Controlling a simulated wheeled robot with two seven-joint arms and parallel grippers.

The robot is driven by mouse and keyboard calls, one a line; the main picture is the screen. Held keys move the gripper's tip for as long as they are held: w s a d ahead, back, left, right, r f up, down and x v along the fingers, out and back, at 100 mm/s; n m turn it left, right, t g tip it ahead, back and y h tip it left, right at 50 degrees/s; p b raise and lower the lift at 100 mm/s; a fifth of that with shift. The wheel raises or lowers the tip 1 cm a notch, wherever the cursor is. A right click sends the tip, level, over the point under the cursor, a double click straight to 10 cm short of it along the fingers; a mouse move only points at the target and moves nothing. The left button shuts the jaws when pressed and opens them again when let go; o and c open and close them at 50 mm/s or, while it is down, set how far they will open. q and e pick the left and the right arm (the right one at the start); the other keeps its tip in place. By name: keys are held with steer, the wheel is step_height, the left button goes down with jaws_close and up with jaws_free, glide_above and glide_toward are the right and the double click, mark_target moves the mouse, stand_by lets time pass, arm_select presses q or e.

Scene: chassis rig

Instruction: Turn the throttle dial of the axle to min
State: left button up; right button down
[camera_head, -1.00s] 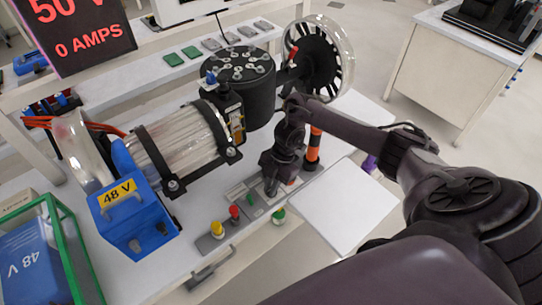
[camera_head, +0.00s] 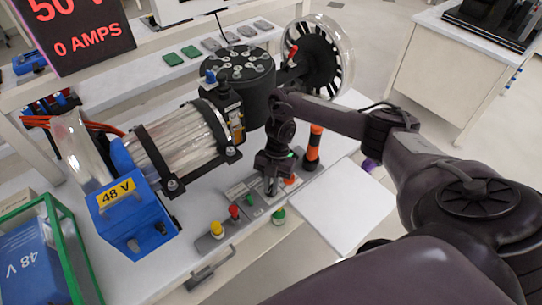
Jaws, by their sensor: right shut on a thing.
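The axle rig has a grey control panel (camera_head: 206,245) along the table's front edge. On the panel I see a yellow knob (camera_head: 216,229), a red knob (camera_head: 234,211) and a green knob (camera_head: 278,215). My right gripper (camera_head: 270,189) points down at the panel, behind the green knob, and is shut on what seems to be the throttle dial. The fingers hide the dial, so its setting cannot be read. My left gripper is not in view.
An orange and black upright handle (camera_head: 313,146) stands close right of my gripper. A blue 48 V battery (camera_head: 135,222) and a ribbed motor cylinder (camera_head: 182,146) lie to the left. A black drum (camera_head: 262,85) and a wheel (camera_head: 320,58) stand behind.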

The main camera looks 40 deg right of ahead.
steer(key=c, duration=1.5)
jaws_free()
steer(key=shift+o, duration=0.2)
steer(key=p+v, duration=0.1)
steer(key=v, duration=0.6)
steer(key=shift+d+r, duration=0.2)
steer(key=shift+r, duration=0.15)
steer(key=shift+f, duration=0.1)
